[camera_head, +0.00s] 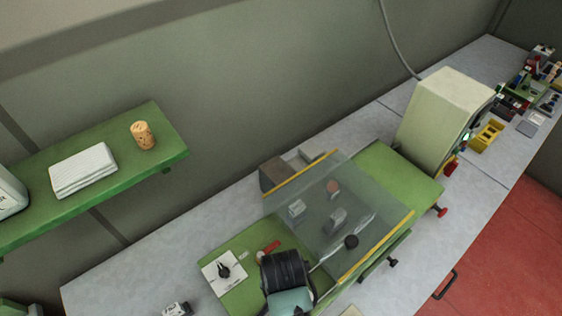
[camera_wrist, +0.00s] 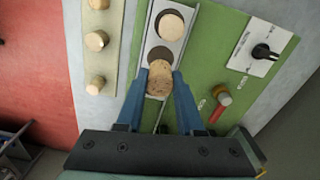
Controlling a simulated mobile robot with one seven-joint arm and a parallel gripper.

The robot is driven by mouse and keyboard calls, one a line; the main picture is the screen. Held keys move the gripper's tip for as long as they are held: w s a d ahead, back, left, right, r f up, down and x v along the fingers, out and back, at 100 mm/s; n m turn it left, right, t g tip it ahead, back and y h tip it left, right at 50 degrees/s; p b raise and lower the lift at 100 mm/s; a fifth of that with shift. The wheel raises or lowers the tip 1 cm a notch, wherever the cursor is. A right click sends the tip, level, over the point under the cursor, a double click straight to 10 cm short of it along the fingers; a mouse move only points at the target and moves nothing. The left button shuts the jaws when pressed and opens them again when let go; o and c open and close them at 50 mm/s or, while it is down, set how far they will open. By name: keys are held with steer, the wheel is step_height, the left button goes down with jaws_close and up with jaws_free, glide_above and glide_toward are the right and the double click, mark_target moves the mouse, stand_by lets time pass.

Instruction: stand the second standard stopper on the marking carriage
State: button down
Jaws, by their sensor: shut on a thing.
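My gripper (camera_wrist: 160,76) has its two blue fingers shut on a cork stopper (camera_wrist: 159,84) in the wrist view. The marking carriage (camera_wrist: 148,45) is a pale metal channel on the green bed. One stopper (camera_wrist: 171,26) stands at its far end, its round top facing the camera. A dark round spot lies between that stopper and the held one; I cannot tell whether it is a seat or shadow. The held stopper is over the near end of the channel; whether it touches is hidden. In the head view my arm hides the gripper and held stopper.
A strip with several stoppers (camera_wrist: 95,84) lies left of the carriage.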

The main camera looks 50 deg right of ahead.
steer(key=shift+f, duration=2.05)
steer(key=shift+f, duration=0.15)
steer(key=c, duration=0.5)
jaws_free()
steer(key=shift+c, duration=0.2)
step_height(320, 180, up, 12)
steer(key=shift+r+p, duration=0.2)
steer(key=shift+p, duration=0.25)
